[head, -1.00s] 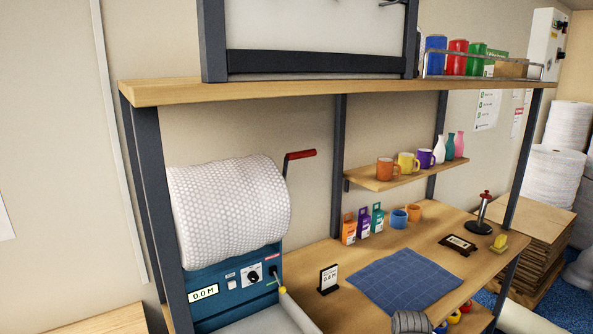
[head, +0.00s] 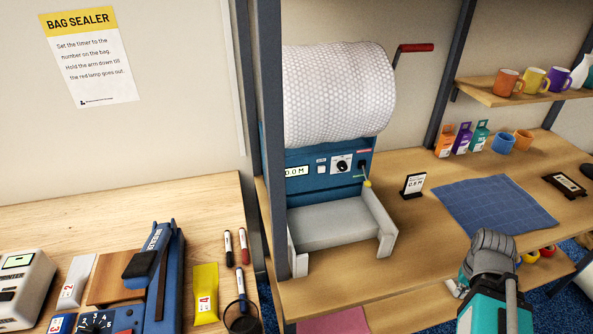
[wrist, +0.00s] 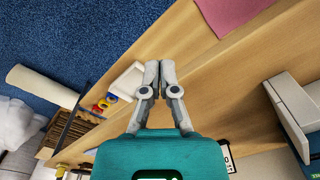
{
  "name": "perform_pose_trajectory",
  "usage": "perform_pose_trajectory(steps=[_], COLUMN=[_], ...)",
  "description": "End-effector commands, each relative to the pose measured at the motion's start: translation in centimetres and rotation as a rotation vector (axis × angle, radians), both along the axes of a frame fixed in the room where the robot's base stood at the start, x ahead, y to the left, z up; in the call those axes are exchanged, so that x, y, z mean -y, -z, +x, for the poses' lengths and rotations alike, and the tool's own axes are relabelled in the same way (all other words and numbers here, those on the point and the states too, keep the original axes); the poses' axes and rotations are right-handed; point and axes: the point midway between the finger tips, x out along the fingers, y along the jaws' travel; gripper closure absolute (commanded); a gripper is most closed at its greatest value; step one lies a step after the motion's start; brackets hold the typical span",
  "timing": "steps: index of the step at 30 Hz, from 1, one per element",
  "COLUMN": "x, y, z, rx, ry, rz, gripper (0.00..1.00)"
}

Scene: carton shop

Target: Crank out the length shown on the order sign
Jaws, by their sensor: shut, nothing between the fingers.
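The dispenser (head: 330,185) stands on the packing bench with a big white bubble-wrap roll (head: 340,95) on top. Its crank with a red handle (head: 416,47) points up at the roll's right. Its display (head: 296,171) appears to read 0.0 M, and a dial and a yellow-tipped lever (head: 367,184) sit to the right. The small black order sign (head: 413,185) stands right of the dispenser; its figure looks like 0.6 M, but is too small to be sure. My gripper (wrist: 160,68) is shut and empty, near the bench's front, away from the crank.
A blue cutting mat (head: 495,207) lies right of the sign. A dark upright post (head: 269,140) stands in front of the dispenser's left side. Mugs (head: 509,82) sit on a shelf at right. A bag sealer (head: 155,270) is on the left table.

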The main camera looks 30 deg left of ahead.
Motion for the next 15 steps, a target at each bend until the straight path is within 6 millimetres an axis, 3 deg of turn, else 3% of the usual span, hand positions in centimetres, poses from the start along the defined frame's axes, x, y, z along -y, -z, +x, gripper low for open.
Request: perform_pose_trajectory(steps=[11,15], x=[0.0,0.0], y=[0.0,0.0], z=[0.0,0.0], rx=[0.0,0.0], ry=[0.0,0.0], rz=[0.0,0.0], gripper=[0.98,0.72])
